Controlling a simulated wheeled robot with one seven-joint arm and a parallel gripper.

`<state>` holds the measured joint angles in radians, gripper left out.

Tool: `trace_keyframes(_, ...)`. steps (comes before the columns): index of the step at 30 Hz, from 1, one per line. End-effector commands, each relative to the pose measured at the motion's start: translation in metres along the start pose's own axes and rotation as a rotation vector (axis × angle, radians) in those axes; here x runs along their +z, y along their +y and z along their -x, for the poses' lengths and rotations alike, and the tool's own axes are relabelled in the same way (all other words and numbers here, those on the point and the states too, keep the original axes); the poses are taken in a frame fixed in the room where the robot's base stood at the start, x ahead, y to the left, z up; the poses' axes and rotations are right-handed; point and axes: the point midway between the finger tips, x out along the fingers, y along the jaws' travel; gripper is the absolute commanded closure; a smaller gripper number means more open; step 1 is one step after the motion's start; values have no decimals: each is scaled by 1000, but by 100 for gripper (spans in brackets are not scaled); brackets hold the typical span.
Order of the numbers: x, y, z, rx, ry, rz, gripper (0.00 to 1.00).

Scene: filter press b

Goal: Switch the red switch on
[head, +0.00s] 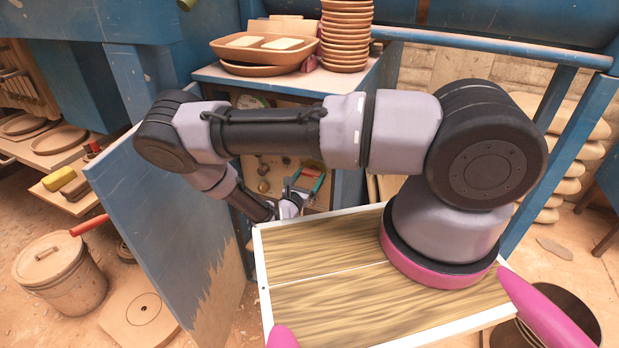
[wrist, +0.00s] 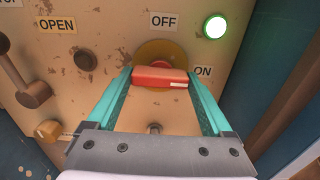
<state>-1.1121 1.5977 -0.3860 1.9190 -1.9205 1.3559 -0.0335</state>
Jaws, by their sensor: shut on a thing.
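The red switch (wrist: 160,76) is a bar-shaped handle on a round yellow plate (wrist: 165,52), mounted on a worn beige panel. The bar lies nearly level in the wrist view, with a pale mark near its right end, on the side of the ON label (wrist: 203,71). The OFF label (wrist: 163,20) is above the plate. My gripper (wrist: 161,82) has its two teal fingers on either side of the bar and is shut on it. In the head view my gripper (head: 304,184) is at the panel, partly hidden by my arm.
A green lamp (wrist: 214,27) is lit above the ON label. An open blue door (head: 170,215) stands left of the panel. Stacked brown dishes (head: 346,35) sit above it.

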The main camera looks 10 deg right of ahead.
Motion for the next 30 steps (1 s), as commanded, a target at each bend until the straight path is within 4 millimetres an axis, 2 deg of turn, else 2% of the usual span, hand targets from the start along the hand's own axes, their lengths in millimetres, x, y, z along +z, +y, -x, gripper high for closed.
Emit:
trace_keyframes(8, 0, 1, 0, 0, 0, -4, 71)
trace_keyframes(9, 0, 1, 0, 0, 0, -4, 0)
trace_keyframes(17, 0, 0, 1, 0, 0, -2, 0)
trace_keyframes(20, 0, 1, 9, 1, 1, -2, 0)
trace_keyframes(30, 0, 1, 74, 3, 1, -3, 0)
